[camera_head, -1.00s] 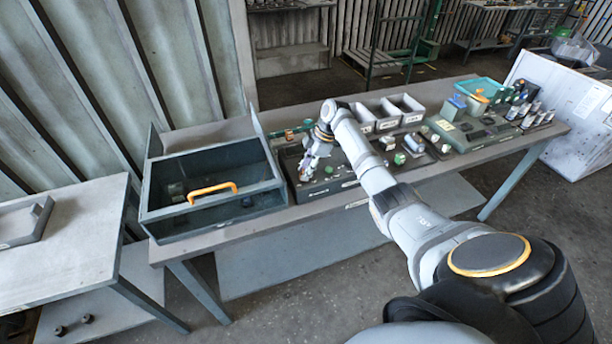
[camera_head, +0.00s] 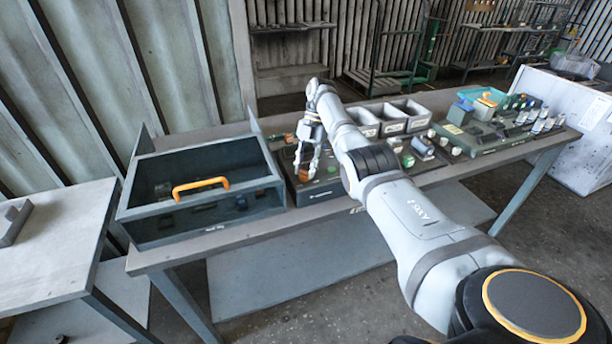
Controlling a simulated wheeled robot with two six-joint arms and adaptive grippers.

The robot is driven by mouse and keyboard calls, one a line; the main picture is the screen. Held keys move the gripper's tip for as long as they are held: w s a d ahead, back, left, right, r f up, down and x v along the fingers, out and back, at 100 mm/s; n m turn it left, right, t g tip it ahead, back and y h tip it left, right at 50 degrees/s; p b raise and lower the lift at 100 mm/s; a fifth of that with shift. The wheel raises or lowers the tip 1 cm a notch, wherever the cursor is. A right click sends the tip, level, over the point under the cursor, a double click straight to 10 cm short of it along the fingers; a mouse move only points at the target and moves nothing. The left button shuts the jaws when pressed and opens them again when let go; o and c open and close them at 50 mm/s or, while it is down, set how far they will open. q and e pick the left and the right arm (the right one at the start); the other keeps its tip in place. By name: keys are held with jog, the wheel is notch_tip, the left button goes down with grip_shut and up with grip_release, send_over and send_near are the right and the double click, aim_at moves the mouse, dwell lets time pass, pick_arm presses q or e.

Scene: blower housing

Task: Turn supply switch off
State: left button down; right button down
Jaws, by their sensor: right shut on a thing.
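My right gripper (camera_head: 306,171) points down over the dark panel (camera_head: 322,190) just right of the open box. Its fingers are shut on a small orange-brown part (camera_head: 304,177) at the panel's surface. The part is small and half hidden by the fingers, so I cannot tell for sure that it is the supply switch, or which way it is set. My left gripper is not in view.
A dark open box with an orange handle (camera_head: 201,186) stands left of the panel. Grey bins (camera_head: 392,123) stand behind my right arm. More panels and small parts (camera_head: 490,130) fill the table's right side. A side table (camera_head: 60,240) stands at left.

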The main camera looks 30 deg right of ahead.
jog(key=shift+n+b, duration=0.6)
jog(key=shift+b, duration=0.1)
jog(key=shift+h, duration=0.3)
jog(key=c, duration=1)
grip_release()
